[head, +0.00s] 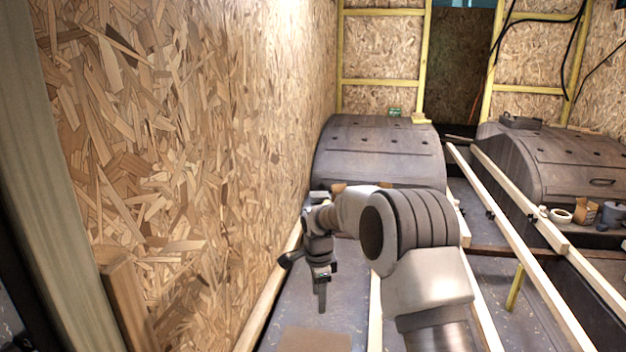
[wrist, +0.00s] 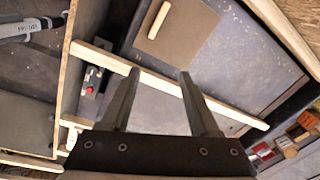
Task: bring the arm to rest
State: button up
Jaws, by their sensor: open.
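My gripper (head: 321,287) hangs at the end of my arm in the head view, left of the arm's large elbow joint. It points down over the grey floor beside the chipboard wall. In the wrist view my gripper (wrist: 160,75) shows two dark fingers spread apart with nothing between them. Beyond the fingers lie a pale wooden batten (wrist: 185,86) and the grey floor. The fingers seem clear of the batten, but the exact gap cannot be told.
The chipboard wall (head: 190,150) stands close on the left. Two dark wheel arches, one ahead (head: 375,145) and one at right (head: 550,155), rise from the floor. Long battens (head: 530,265) run along the floor at right. A brown sheet (head: 317,340) lies in front.

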jog(key=s+d+r+n+t, duration=0.1)
jog(key=s+d+r+n, duration=0.3)
jog(key=s+r, duration=0.5)
jog(key=s+d+r+n+t, duration=0.1)
jog(key=s+d+r+n, duration=0.3)
jog(key=s+r, duration=0.55)
jog(key=s+d+r+n+t, duration=0.15)
jog(key=s+n, duration=0.25)
jog(key=s, duration=0.5)
jog(key=s+d+r+n+t, duration=0.1)
jog(key=s+d+n, duration=0.2)
jog(key=s, duration=0.6)
notch_tip(320, 180, up, 21)
jog(key=p, duration=2.1)
jog(key=shift+s+n+p, duration=0.15)
jog(key=shift+n+p, duration=0.15)
jog(key=shift+d, duration=0.1)
